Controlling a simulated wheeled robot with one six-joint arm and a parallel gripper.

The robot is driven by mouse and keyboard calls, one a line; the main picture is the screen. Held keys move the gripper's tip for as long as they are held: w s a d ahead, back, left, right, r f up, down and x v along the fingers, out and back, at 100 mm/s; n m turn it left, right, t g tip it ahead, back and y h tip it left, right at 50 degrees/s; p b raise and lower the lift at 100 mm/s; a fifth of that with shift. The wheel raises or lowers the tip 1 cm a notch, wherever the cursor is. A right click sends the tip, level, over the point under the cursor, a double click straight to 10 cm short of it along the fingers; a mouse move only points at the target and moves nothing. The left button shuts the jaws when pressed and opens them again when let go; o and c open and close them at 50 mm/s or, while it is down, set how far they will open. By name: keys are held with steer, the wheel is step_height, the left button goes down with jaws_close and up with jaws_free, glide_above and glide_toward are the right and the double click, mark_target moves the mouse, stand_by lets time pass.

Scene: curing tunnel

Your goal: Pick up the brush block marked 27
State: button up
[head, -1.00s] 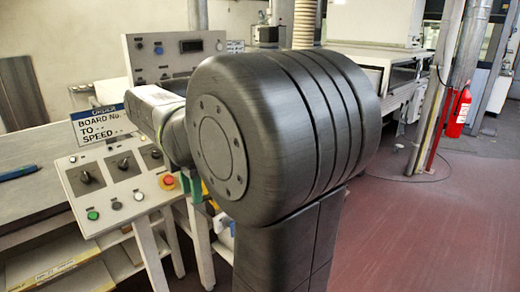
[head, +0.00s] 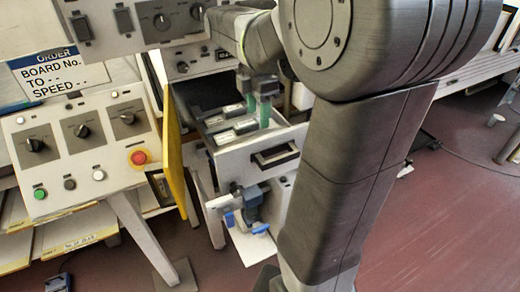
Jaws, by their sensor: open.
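An open grey drawer (head: 230,162) with a dark handle shows below the console in the head view. Several dark blocks with pale labels lie in it, including a front block (head: 236,131) and one behind it (head: 232,109). The labels are too small to read, so I cannot tell which is the brush block marked 27. My gripper (head: 258,112) is over the right part of the drawer, its dark fingers with green tips pointing down. It is open and appears empty. My arm hides the area to the right.
A control panel (head: 85,145) with knobs and a red stop button (head: 138,158) stands left. A yellow door (head: 176,150) stands open beside the drawer. A blue-handled dark device (head: 253,205) sits below the drawer front. An order sign (head: 57,72) hangs above the panel.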

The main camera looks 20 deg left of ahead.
steer(key=f, duration=0.3)
steer(key=shift+w, duration=0.25)
steer(key=shift+s+f, duration=0.15)
steer(key=shift+f, duration=0.4)
steer(key=f, duration=0.3)
steer(key=f+p, duration=0.1)
steer(key=f, duration=0.1)
steer(key=shift+w+f, duration=0.1)
steer(key=shift+w, duration=0.25)
steer(key=c, duration=1.1)
steer(key=shift+c, duration=0.2)
